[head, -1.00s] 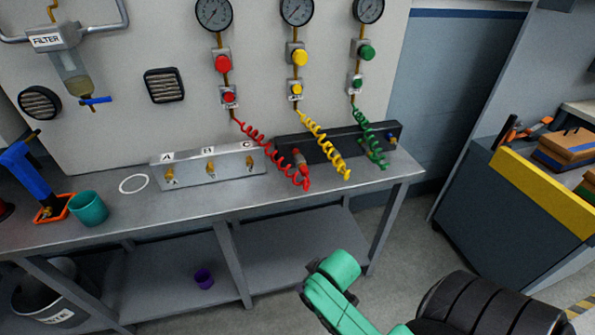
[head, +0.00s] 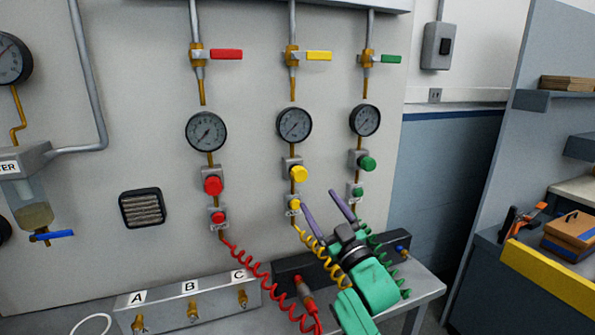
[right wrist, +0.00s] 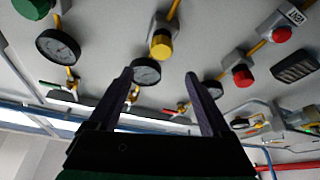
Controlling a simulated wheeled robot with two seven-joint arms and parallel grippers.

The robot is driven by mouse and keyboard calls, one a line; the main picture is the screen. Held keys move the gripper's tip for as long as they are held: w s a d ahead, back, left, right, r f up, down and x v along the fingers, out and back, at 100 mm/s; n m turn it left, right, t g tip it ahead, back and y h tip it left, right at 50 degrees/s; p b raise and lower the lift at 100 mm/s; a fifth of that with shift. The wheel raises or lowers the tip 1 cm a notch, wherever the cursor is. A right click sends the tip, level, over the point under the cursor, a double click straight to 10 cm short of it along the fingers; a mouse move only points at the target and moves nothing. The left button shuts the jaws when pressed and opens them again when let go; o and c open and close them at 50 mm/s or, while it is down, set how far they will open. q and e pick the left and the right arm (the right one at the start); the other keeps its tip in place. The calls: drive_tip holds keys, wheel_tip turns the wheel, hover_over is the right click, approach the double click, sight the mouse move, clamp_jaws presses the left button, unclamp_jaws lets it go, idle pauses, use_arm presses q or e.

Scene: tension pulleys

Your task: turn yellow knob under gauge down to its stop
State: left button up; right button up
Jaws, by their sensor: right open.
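The yellow knob (head: 298,174) sits on a grey block on the wall panel, below the middle gauge (head: 293,125). A smaller yellow knob (head: 294,205) is lower on the same line. My right gripper (head: 320,205) is open and empty, its two purple-grey fingers pointing up toward the panel, below and right of the larger yellow knob and apart from it. In the right wrist view the yellow knob (right wrist: 161,46) shows beyond the gap between the open fingers (right wrist: 158,75). My left gripper is not in view.
A red knob (head: 212,185) is left of the yellow one and a green knob (head: 367,163) is right. Valve levers, such as the yellow lever (head: 319,56), are above the gauges. Coiled hoses, including the yellow hose (head: 322,255), hang below, near my right arm.

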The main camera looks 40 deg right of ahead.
sight(301, 177)
drive_tip(key=p+x, duration=0.1)
drive_tip(key=x, duration=0.2)
drive_tip(key=p+x, duration=0.1)
drive_tip(key=x, duration=0.3)
drive_tip(key=p+x, duration=0.1)
drive_tip(key=x, duration=0.3)
drive_tip(key=shift+w+d+f, duration=0.15)
drive_tip(key=shift+w+f, duration=0.05)
drive_tip(key=shift+f, duration=0.2)
drive_tip(key=shift+w+r, duration=0.15)
drive_tip(key=shift+w, duration=0.1)
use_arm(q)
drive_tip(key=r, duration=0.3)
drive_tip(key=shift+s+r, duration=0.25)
use_arm(e)
clamp_jaws()
